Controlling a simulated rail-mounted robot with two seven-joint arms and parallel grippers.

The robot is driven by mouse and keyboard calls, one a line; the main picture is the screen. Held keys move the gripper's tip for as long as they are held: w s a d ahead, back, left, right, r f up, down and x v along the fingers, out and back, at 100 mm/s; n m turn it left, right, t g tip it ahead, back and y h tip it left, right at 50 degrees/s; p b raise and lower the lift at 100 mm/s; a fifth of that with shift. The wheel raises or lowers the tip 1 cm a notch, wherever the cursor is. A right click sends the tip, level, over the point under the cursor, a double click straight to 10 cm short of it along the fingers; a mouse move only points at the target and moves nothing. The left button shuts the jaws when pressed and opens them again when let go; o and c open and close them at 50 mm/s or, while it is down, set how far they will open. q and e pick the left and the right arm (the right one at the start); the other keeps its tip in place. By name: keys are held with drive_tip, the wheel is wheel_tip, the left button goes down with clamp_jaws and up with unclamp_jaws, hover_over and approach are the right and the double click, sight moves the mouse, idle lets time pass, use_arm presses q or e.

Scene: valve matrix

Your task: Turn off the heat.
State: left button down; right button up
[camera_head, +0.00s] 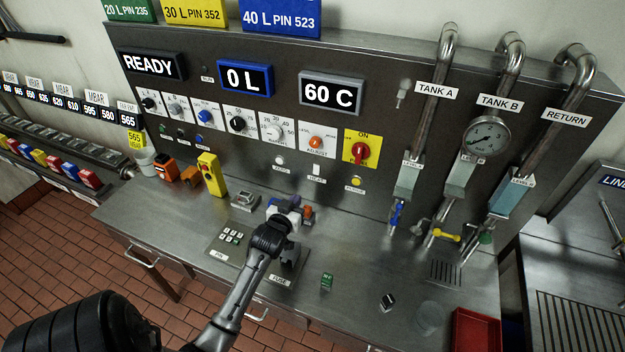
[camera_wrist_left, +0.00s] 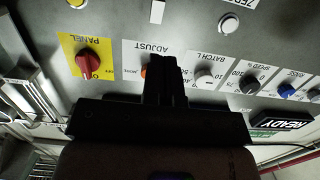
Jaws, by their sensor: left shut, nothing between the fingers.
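The steel control panel (camera_head: 385,130) shows a "60 C" display (camera_head: 332,93). A small white switch (camera_head: 317,168) sits above a "HEAT" label (camera_head: 316,180). Above it is the "ADJUST" plate with an orange knob (camera_head: 316,142); in the left wrist view the knob (camera_wrist_left: 143,71) is partly hidden by my fingers. A red knob (camera_head: 361,152) on a yellow plate points near "ON"; it also shows in the left wrist view (camera_wrist_left: 88,62). My left gripper (camera_head: 291,207) is shut and empty, in front of the panel below the heat switch; its fingers show in the left wrist view (camera_wrist_left: 164,62). My right gripper is out of view.
A keypad (camera_head: 231,238) lies beside my left arm on the counter. A yellow device (camera_head: 211,174) stands to the left. Tank pipes, a gauge (camera_head: 486,137) and coloured valves are at right. A red tray (camera_head: 475,330) is at the front right.

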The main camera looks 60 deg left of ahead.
sight(315, 172)
use_arm(q)
drive_tip(key=x, duration=1.2)
drive_tip(key=shift+w+a, duration=0.1)
drive_tip(key=shift+x, duration=0.85)
